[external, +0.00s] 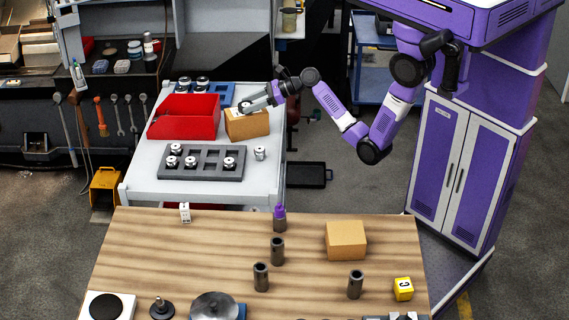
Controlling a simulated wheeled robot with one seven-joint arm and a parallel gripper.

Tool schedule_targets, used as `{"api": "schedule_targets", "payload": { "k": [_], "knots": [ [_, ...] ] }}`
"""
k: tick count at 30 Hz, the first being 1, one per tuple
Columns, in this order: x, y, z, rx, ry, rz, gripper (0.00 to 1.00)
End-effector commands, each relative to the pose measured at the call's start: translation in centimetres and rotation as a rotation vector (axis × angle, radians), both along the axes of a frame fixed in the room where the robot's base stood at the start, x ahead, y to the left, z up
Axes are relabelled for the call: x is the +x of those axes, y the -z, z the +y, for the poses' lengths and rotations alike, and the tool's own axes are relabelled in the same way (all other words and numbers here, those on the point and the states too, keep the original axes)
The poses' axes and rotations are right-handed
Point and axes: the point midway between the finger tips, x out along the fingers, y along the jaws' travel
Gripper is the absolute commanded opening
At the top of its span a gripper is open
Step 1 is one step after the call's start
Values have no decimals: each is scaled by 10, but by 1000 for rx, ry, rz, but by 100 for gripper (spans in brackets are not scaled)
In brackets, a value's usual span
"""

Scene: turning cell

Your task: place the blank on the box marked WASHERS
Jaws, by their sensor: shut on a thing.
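A tan cardboard box (249,127) stands on the white cart beside the red bin. A second tan box (346,241) stands on the wooden table. No marking can be read on either box, so I cannot tell which is the WASHERS one. My gripper (246,106) is over the top of the box on the cart, pointing left and down. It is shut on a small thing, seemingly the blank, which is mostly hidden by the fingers. I cannot tell whether it touches the box top.
The red bin (184,117) is close left of the cart box. A grey tray (202,163) with several metal parts lies in front, with a loose part (260,153) to its right. A blue tray (215,93) lies behind. Several dark cylinders stand on the wooden table (190,258).

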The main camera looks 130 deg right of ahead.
Motion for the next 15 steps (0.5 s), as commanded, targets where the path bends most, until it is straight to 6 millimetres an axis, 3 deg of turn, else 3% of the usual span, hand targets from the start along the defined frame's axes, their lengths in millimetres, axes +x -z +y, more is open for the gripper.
{"api": "schedule_targets", "payload": {
  "k": [11, 12, 15],
  "knots": [
    [0, 2, 0, -5, 0, -3, 0],
    [0, 5, 0, -3, 0, 0, 56],
    [0, 5, 0, -3, 0, 0, 75]
  ]
}}
